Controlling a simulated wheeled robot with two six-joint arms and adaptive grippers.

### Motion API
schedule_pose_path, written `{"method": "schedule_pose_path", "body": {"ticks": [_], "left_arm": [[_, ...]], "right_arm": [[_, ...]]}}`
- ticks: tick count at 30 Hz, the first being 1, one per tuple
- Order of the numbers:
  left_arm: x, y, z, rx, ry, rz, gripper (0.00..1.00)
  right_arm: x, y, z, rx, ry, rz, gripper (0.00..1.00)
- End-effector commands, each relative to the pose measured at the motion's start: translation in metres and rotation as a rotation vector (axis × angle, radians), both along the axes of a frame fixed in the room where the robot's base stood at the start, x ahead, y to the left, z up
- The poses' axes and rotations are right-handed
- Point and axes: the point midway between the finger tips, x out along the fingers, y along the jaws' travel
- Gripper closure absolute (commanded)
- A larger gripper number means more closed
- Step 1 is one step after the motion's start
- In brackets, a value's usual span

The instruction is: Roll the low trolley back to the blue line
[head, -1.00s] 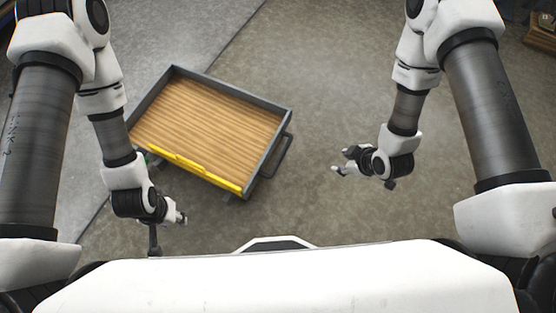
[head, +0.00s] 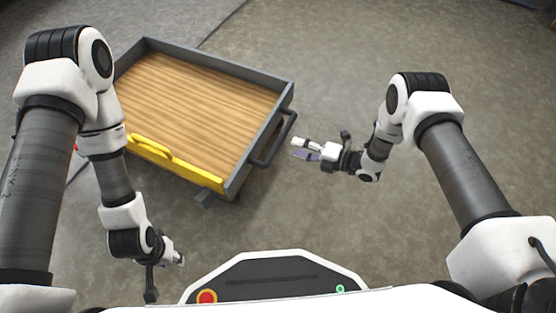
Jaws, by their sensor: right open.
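The low trolley (head: 195,108) has a wood-plank deck, a grey rim, and a yellow bar with a raised grip along its near side. It stands turned at an angle, left of centre. A dark handle (head: 274,140) sticks out from its right side. My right gripper (head: 303,149) is open and empty, just right of that handle and apart from it. My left gripper (head: 172,265) is below the trolley's near side, apart from it; its jaw opening is unclear. My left arm hides the trolley's left corner. No blue line shows.
The grey concrete floor (head: 400,45) is clear beyond and right of the trolley. A seam to a lighter floor area runs at the upper left. My base front, with a red button, is at the bottom.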

Motion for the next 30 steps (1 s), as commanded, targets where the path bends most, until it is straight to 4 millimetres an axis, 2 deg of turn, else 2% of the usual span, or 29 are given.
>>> {"method": "schedule_pose_path", "body": {"ticks": [1,5,15,24,26,28,29,30], "left_arm": [[0.000,0.000,-0.007,0.000,-0.001,0.000,0.60],[0.001,0.000,-0.010,0.000,-0.002,0.000,0.60],[0.001,0.000,-0.039,0.000,-0.003,0.004,0.60],[0.002,0.001,-0.039,0.000,-0.004,0.005,0.60],[0.002,0.001,-0.039,0.000,-0.004,0.005,0.60],[0.002,0.001,-0.039,0.000,-0.004,0.005,0.60],[0.002,0.001,-0.039,0.000,-0.004,0.005,0.60],[0.002,0.001,-0.039,0.000,-0.004,0.005,0.60]], "right_arm": [[-0.001,0.000,-0.009,0.000,0.002,0.000,0.53],[0.004,0.010,-0.010,0.000,0.004,0.000,0.53],[0.033,0.061,-0.022,-0.001,0.005,-0.001,0.53],[0.037,0.066,-0.020,0.001,0.007,-0.002,0.53],[0.037,0.066,-0.020,0.001,0.007,-0.002,0.70],[0.036,0.066,-0.020,0.001,0.007,-0.002,0.95],[0.036,0.066,-0.020,0.001,0.007,-0.002,1.00],[0.036,0.066,-0.020,0.001,0.007,-0.002,1.00]]}}
